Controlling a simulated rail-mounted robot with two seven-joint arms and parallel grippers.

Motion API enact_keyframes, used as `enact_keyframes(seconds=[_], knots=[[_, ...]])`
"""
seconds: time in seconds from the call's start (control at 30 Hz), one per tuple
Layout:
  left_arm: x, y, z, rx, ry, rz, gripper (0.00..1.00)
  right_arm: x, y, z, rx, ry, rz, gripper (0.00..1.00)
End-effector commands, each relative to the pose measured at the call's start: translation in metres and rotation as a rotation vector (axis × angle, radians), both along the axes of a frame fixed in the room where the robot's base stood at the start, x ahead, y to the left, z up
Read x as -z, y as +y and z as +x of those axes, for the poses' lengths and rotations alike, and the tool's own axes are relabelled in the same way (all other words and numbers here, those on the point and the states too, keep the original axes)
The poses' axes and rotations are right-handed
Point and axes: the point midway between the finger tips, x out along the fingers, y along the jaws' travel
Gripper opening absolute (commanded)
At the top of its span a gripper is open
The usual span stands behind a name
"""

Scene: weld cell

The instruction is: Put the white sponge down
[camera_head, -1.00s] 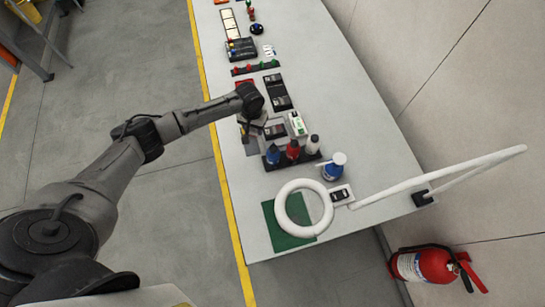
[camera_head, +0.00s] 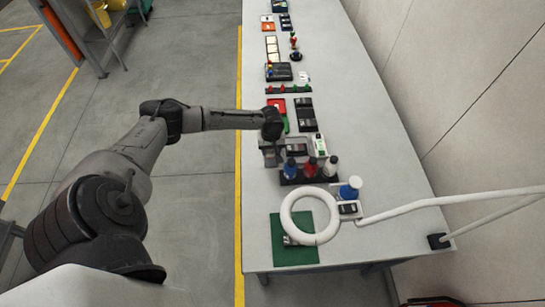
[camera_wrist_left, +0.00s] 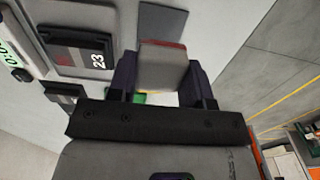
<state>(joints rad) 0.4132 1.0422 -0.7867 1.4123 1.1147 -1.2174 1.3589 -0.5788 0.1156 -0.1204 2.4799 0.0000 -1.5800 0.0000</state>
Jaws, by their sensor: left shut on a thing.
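My left gripper (camera_head: 270,152) is low over the near left side of the long bench (camera_head: 345,110), just beyond the bottle rack. In the left wrist view its two dark fingers (camera_wrist_left: 162,80) are shut on the white sponge (camera_wrist_left: 163,68), a pale block with an orange-red edge. A flat grey square (camera_wrist_left: 162,22) shows on the bench just past the sponge. I cannot tell whether the sponge touches the bench. In the head view the sponge is hidden by my gripper. My right gripper is not in view.
A black rack (camera_head: 306,179) with blue, red and white bottles stands close to my gripper. Black meters (camera_head: 297,147) and a green-faced device (camera_head: 320,146) sit to its right. A white ring lamp (camera_head: 310,240) hangs over a green mat (camera_head: 290,254).

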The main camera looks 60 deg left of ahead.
Motion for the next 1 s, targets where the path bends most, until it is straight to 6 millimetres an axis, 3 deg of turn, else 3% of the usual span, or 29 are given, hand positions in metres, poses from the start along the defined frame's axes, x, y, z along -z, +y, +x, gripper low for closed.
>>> enact_keyframes(seconds=[0.23,0.5,0.9,0.93,1.0], knots=[[0.014,-0.001,0.000,0.002,0.001,0.000,0.24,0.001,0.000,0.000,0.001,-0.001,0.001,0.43],[0.043,0.000,0.000,0.002,0.000,0.001,0.24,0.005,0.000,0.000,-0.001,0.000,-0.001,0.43],[0.047,0.000,0.000,0.003,0.000,0.000,0.24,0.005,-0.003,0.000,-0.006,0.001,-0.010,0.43],[0.047,0.000,0.000,0.003,0.000,0.001,0.49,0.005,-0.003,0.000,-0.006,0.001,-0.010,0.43],[0.047,0.000,0.000,0.003,0.000,0.001,0.55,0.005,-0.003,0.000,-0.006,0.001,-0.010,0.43]])
